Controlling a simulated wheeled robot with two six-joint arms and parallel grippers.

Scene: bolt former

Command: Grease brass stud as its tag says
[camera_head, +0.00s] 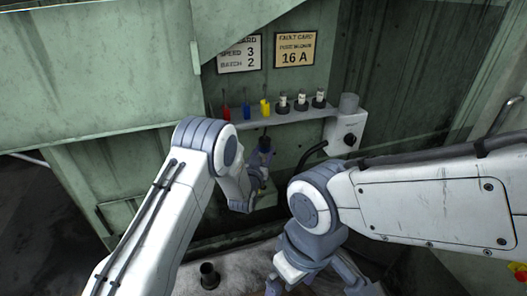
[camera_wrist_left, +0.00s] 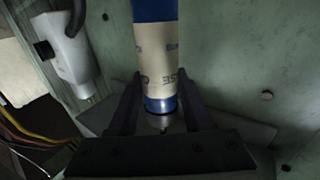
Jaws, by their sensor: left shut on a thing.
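My left gripper (camera_head: 262,168) is in front of the green panel, below the shelf. In the left wrist view its two fingers (camera_wrist_left: 160,100) are shut on a blue tube (camera_wrist_left: 155,10) with a cream label (camera_wrist_left: 157,55). The label's lettering is only partly readable. In the head view the tube is small, dark and mostly hidden by the gripper. My right gripper (camera_head: 305,275) is at the bottom edge, partly cut off, and its fingertips are unclear. I cannot make out a brass stud or its tag in either view.
A shelf (camera_head: 275,117) holds red (camera_head: 226,112), blue (camera_head: 246,110) and yellow (camera_head: 265,107) items and three dark, white-labelled ones (camera_head: 300,102). Two cards (camera_head: 295,50) hang above. A grey-white box with a knob (camera_head: 346,133) is right. A dark cylinder (camera_head: 208,276) stands below.

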